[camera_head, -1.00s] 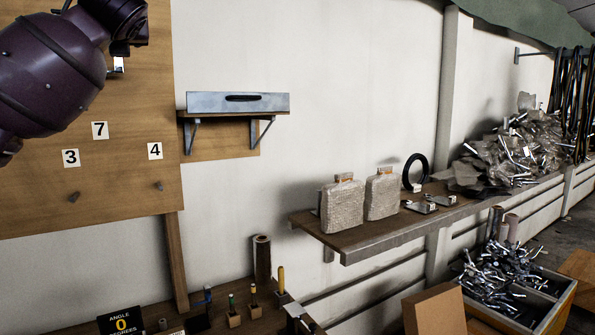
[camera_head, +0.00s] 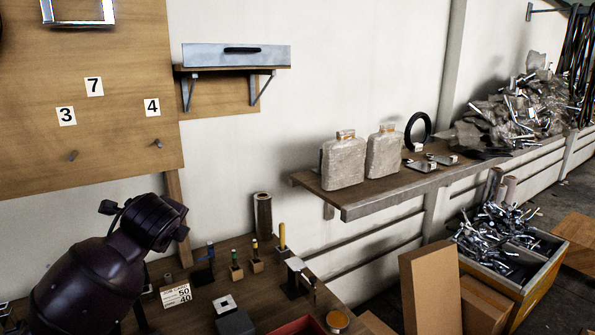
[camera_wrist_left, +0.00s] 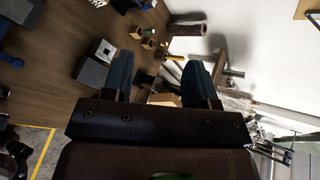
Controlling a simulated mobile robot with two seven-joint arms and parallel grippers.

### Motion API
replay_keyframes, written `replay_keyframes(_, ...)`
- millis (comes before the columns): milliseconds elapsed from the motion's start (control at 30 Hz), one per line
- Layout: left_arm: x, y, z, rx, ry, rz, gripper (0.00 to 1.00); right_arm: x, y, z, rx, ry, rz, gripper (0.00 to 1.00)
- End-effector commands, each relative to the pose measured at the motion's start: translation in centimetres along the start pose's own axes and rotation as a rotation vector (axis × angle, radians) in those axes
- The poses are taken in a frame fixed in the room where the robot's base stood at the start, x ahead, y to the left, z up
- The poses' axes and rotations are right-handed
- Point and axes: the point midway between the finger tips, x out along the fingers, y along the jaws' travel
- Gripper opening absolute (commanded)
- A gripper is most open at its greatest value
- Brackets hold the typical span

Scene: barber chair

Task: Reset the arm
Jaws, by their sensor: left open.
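My left arm (camera_head: 105,265), dark purple and rounded, comes in at the lower left of the head view, over the left part of the wooden workbench (camera_head: 255,308). Its fingers cannot be made out there. In the left wrist view my left gripper (camera_wrist_left: 158,66) shows two dark fingers set wide apart, open, with nothing held between them. The bench and its small items lie beyond the fingers. My right arm and gripper are in neither view.
Small wooden blocks with tools (camera_head: 256,262) and a brown cylinder (camera_head: 263,216) stand at the bench's back. A shelf (camera_head: 375,205) with two wrapped packages is on the wall. A cardboard box (camera_head: 430,290) and a metal-filled crate (camera_head: 545,285) stand right.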

Motion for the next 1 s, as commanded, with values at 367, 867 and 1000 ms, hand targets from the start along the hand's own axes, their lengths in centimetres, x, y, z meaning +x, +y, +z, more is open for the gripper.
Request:
replay_keyframes(367, -1.3, 15.9, -7.8, -0.526, 0.132, 0.215, 0.53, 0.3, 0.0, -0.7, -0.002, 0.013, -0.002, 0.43)
replay_keyframes(867, -9.3, 32.8, -12.7, -1.261, 0.049, 0.54, 0.53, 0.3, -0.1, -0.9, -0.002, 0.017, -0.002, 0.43)
replay_keyframes(1000, -12.1, 36.3, -13.2, -1.452, -0.024, 0.615, 0.53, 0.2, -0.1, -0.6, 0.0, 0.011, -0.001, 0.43)
